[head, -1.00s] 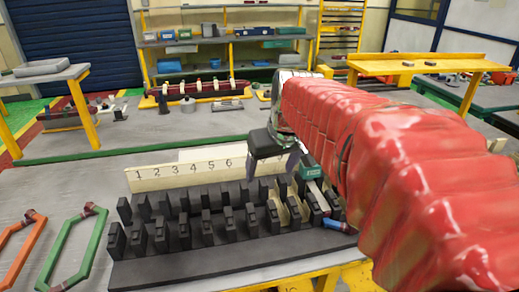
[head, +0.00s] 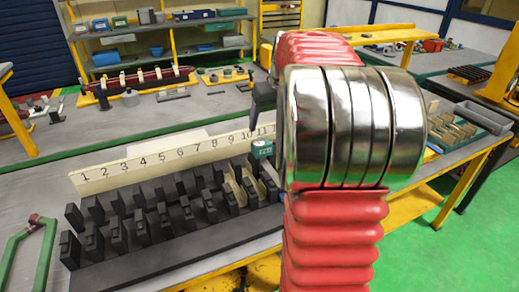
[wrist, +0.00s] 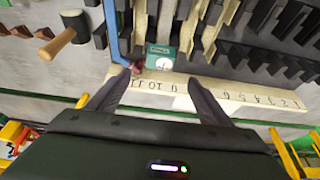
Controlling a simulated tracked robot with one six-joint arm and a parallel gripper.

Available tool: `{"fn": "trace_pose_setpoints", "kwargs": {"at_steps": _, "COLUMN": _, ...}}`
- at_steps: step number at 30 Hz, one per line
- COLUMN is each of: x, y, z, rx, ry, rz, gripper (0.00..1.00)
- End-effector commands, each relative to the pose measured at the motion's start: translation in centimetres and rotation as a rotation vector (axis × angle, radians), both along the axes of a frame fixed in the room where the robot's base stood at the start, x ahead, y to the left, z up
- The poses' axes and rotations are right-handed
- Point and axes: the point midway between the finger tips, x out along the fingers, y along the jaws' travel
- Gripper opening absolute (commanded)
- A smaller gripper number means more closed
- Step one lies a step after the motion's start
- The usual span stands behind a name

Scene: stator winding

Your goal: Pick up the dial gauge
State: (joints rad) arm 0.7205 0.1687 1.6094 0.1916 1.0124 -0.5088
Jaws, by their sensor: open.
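No round dial face can be made out for certain. A small teal block with a pale label (head: 262,149) stands at the right end of the black slotted fixture, by the number strip. In the wrist view the same teal block (wrist: 160,57) lies beyond the fingertips, roughly between them, apart from both. I cannot tell if it is the dial gauge. My gripper (wrist: 158,78) is open and empty above the number strip (wrist: 160,88). In the head view my arm hides most of the gripper.
Back shelves (head: 170,20) hold boxes.

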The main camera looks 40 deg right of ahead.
Motion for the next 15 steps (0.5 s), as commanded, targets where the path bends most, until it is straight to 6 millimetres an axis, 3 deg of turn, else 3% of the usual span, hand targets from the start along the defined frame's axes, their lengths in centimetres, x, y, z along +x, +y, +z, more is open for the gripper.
{"fn": "trace_pose_setpoints", "kwargs": {"at_steps": 7, "x": 0.3, "y": 0.0, "z": -0.9, "rx": 0.001, "ry": 0.002, "rz": 0.0, "gripper": 0.73}}
{"fn": "trace_pose_setpoints", "kwargs": {"at_steps": 15, "x": 1.8, "y": -0.4, "z": -4.6, "rx": 0.003, "ry": 0.002, "rz": 0.0, "gripper": 0.73}}
